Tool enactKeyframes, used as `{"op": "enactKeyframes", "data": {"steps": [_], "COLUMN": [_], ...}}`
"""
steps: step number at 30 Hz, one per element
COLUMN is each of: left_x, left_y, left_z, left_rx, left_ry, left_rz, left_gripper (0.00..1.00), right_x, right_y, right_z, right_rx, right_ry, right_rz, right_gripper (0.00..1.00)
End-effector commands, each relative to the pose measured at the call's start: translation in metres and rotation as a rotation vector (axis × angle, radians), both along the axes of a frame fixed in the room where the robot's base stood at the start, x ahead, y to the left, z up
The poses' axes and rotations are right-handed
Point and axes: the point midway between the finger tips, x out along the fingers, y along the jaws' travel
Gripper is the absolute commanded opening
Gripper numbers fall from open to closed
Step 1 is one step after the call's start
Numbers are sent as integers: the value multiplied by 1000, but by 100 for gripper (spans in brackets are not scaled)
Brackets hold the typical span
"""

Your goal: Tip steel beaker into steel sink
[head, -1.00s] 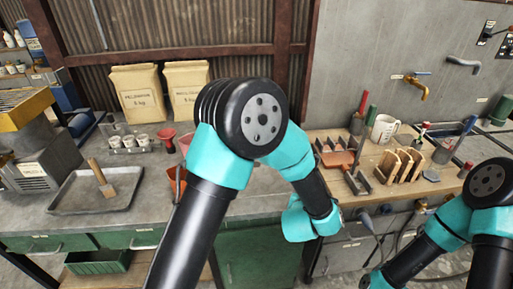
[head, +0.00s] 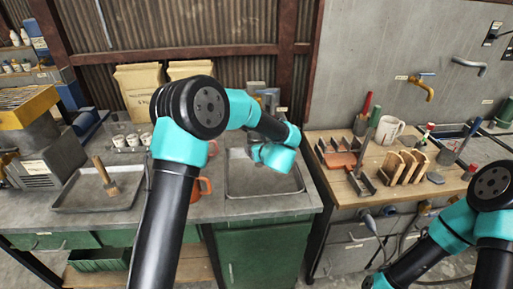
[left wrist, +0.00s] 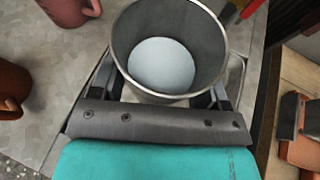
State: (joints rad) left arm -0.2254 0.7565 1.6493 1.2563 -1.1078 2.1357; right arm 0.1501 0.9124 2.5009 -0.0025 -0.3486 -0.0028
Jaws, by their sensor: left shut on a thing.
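The steel beaker (left wrist: 207,50) is between my left gripper's fingers (left wrist: 167,88) in the left wrist view. The gripper is shut on it. I look into its open mouth and see a smooth pale surface inside, perhaps liquid. In the head view the steel sink (head: 235,188) is set into the grey counter. My left wrist hangs over its back part and hides some of it. The left fingers cannot be made out in the head view. My right arm shows at the lower right, but its gripper is out of view.
An orange mug (head: 204,188) stands just left of the sink. A metal tray (head: 72,198) with a wooden-handled tool lies further left. Paper sacks (head: 143,95) stand behind. A wooden bench (head: 352,196) with racks and a white mug (head: 388,129) is to the right.

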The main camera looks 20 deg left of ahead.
Motion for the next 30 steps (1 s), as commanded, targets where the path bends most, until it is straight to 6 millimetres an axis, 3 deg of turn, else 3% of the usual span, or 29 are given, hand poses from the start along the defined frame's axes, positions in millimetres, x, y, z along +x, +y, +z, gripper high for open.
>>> {"op": "enactKeyframes", "data": {"steps": [17,30], "left_x": [0,-7], "left_y": [3,5], "left_z": [-3,-19], "left_rx": [9,74], "left_ry": [23,187], "left_rz": [9,9], "left_gripper": [40,40], "right_x": [0,0], "right_y": [0,0], "right_z": [0,0], "right_rx": [0,0], "right_ry": [0,0], "right_rz": [0,0], "right_gripper": [95,95]}}
